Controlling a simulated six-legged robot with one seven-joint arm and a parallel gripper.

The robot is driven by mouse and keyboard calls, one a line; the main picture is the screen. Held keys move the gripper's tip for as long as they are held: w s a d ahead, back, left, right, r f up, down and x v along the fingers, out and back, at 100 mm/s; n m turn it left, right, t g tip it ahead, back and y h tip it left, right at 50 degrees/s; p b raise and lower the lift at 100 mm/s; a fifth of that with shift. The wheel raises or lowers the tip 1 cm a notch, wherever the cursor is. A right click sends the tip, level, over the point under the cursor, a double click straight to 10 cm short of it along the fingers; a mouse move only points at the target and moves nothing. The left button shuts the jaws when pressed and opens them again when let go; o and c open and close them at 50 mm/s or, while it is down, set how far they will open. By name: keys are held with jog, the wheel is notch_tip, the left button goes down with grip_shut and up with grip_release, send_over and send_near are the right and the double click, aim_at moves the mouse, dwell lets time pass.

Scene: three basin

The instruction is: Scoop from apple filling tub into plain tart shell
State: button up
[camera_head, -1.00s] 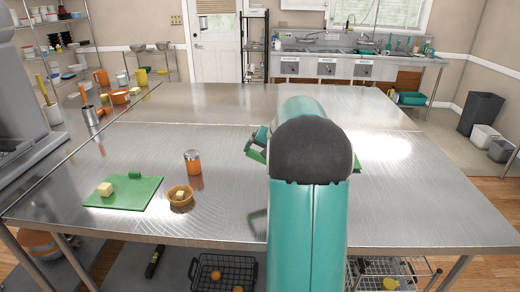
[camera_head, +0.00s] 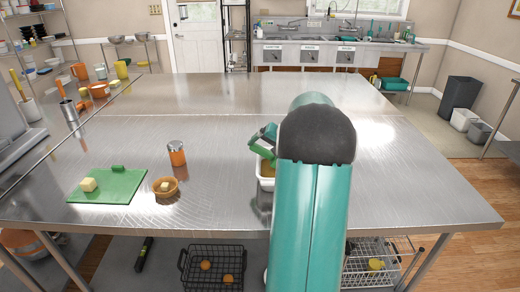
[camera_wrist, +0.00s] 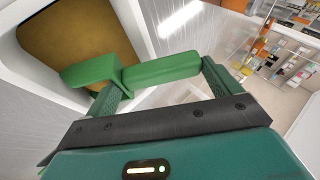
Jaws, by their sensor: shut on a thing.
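My gripper (camera_wrist: 160,75) is shut on a green scoop (camera_wrist: 95,70), seen in the wrist view. The scoop reaches over the white tub (camera_wrist: 128,18), which holds brown filling (camera_wrist: 75,38); whether it touches the filling I cannot tell. In the head view my gripper (camera_head: 263,140) and the scoop are just above the tub (camera_head: 266,184), partly hidden by my arm. A small brown tart shell (camera_head: 165,194) sits on the table to the left, with a pale yellow cube in it.
A green cutting board (camera_head: 110,189) with a pale yellow block (camera_head: 88,184) lies at the table's left. An orange jar (camera_head: 177,156) stands behind the tart shell. The steel table (camera_head: 215,205) is clear between shell and tub. Sinks line the back wall.

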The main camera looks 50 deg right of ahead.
aim_at(254, 145)
jog(key=shift+s+d, duration=0.3)
jog(key=shift+w+a+g+h, duration=0.4)
jog(key=shift+w+a+g, duration=0.1)
jog(key=shift+g, duration=0.1)
jog(key=shift+w+a+n+g+h, duration=0.55)
jog(key=shift+g+h, duration=0.35)
jog(key=shift+g, duration=0.2)
jog(key=shift+w+a+r+n+g+h, duration=0.15)
jog(key=shift+w+a+r+g+h, duration=0.15)
jog(key=shift+w+r+g+h, duration=0.3)
jog(key=shift+w+a+r+n+g+h, duration=0.1)
jog(key=shift+w+a+r+g+h, duration=0.2)
jog(key=shift+r+g, duration=0.35)
jog(key=shift+s+a, duration=0.1)
